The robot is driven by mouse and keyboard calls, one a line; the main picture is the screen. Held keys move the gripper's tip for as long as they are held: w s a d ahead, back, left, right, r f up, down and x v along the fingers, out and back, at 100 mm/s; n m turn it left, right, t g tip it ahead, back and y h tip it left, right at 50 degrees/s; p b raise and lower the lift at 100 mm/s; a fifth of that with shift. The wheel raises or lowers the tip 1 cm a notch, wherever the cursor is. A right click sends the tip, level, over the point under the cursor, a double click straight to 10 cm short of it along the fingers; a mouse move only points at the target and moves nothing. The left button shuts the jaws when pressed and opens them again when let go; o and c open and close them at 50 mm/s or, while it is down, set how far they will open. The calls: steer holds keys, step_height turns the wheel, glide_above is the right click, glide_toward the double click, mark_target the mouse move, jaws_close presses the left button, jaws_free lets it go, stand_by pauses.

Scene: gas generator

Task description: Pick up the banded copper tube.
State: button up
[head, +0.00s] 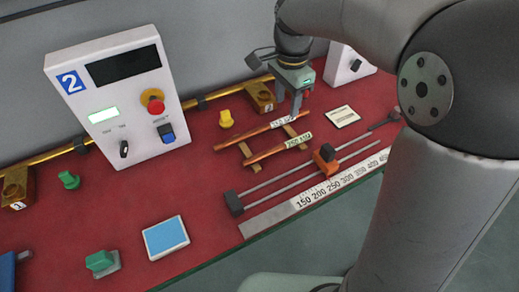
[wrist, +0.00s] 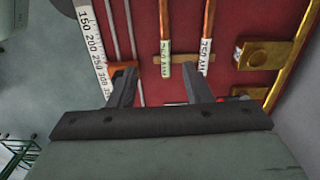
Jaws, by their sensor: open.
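My gripper (head: 296,104) is open and empty above the labelled ends. In the wrist view, its fingers (wrist: 160,88) stand either side of the near tube's line, the right one close to the far tube's end.
A slider rail with an orange block (head: 326,159) and a ruler (head: 317,194) run along the front edge. A white panel marked 2 (head: 118,95), a yellow knob (head: 226,119), a gold bracket (head: 260,97) and a small pale plate (head: 343,116) stand around.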

steer(key=p, duration=0.1)
glide_above(279, 146)
steer(key=f, duration=1.2)
steer(key=shift+s+d+f, duration=0.1)
steer(key=shift+s+d, duration=0.15)
steer(key=shift+w+a+f+p, duration=0.15)
steer(key=shift+f+p, duration=0.2)
steer(key=shift+f, duration=1)
steer(key=shift+w+a+f+p, duration=0.1)
steer(key=shift+f+p, duration=0.2)
steer(key=shift+f, duration=1)
jaws_close()
